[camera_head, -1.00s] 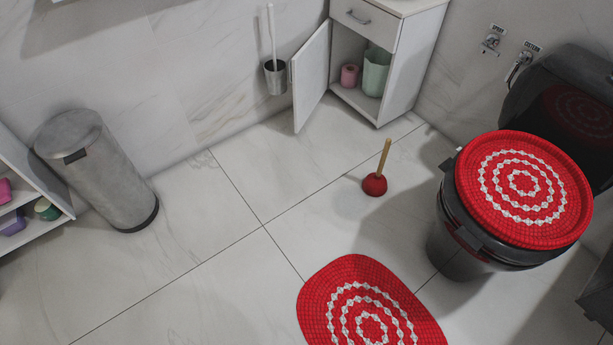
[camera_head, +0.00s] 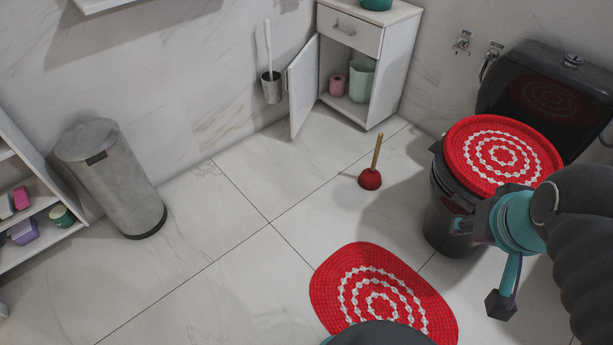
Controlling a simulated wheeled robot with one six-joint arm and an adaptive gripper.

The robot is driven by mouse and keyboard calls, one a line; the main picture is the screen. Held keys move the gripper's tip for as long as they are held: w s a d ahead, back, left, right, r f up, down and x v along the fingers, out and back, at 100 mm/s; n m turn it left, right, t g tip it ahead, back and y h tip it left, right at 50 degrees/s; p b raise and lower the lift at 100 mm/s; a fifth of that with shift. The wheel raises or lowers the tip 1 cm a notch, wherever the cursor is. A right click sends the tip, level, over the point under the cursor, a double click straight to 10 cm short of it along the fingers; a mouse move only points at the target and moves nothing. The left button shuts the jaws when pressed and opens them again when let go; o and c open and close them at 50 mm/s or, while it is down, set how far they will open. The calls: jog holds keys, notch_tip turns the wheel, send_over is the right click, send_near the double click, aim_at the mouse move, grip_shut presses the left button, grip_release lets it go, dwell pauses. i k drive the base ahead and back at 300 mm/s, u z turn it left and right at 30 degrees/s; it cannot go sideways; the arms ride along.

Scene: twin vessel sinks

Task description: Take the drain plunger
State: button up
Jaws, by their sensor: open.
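The drain plunger stands upright on the tiled floor, with a red rubber cup (camera_head: 370,179) and a wooden handle (camera_head: 377,151) leaning slightly right. It is between the open cabinet and the toilet. My gripper (camera_head: 480,265) is at the right, in front of the toilet, with teal and dark fingers spread apart and nothing between them. It is well apart from the plunger, to its right and nearer the camera. Nothing covers the plunger.
A black toilet with a red-and-white lid cover (camera_head: 503,154) stands right of the plunger. A red oval mat (camera_head: 350,265) lies in front. The cabinet (camera_head: 388,95) has its door open. A grey bin (camera_head: 112,180) and shelf (camera_head: 35,250) are at left. The middle-left floor is clear.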

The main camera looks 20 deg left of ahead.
aim_at(370, 179)
jog(key=u, duration=0.7)
jog(key=i, duration=1)
jog(key=z, duration=0.05)
